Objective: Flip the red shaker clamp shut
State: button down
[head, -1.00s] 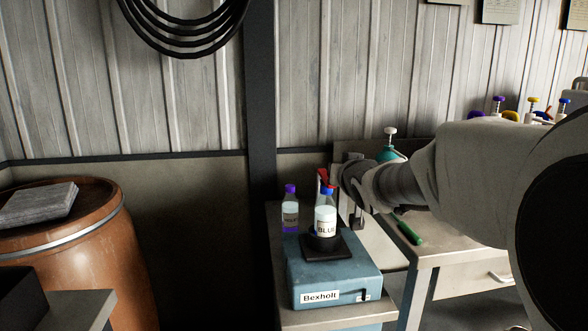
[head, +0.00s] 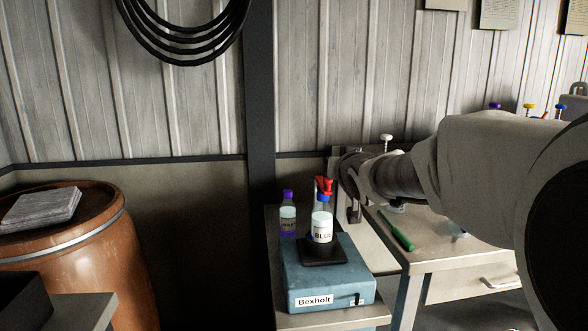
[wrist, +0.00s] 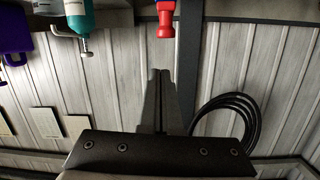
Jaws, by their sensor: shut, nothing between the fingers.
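The red shaker clamp (head: 324,185) stands at the blue cap of a bottle labelled BLUE (head: 322,227) in the head view. The bottle is upright on a black plate (head: 324,252) on top of a blue Bexholt box (head: 328,282). In the wrist view a red part (wrist: 165,20), apparently the clamp, shows at the top edge, beyond my fingertips. My gripper (wrist: 160,72) is shut and empty, with a visible gap to that red part. In the head view my arm is just right of the clamp, and my fingertips are hard to make out.
A bottle with a purple cap (head: 288,215) stands left behind the box. A green marker-like object (head: 396,231) lies on the table (head: 440,250) at the right. A brown barrel (head: 85,250) stands at the left. A turquoise vessel (wrist: 80,18) shows in the wrist view.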

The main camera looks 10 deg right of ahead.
jog(key=s+f, duration=0.5)
jog(key=s, duration=0.3)
jog(key=shift+s+a, duration=0.15)
jog(key=shift+a, duration=0.05)
jog(key=shift+r, duration=0.1)
jog(key=s+a+f+g, duration=0.1)
jog(key=s+f+g, duration=0.25)
jog(key=s, duration=0.55)
jog(key=s+a+f+n+g, duration=0.1)
jog(key=s+a+f+g, duration=0.2)
jog(key=s, duration=0.5)
jog(key=s+f+g, duration=0.3)
jog(key=s+f, duration=0.1)
jog(key=s, duration=0.5)
notch_tip(320, 180, up, 21)
jog(key=p, duration=2.1)
jog(key=shift+s+a+y, duration=0.15)
jog(key=shift+y, duration=0.15)
jog(key=shift+g, duration=0.25)
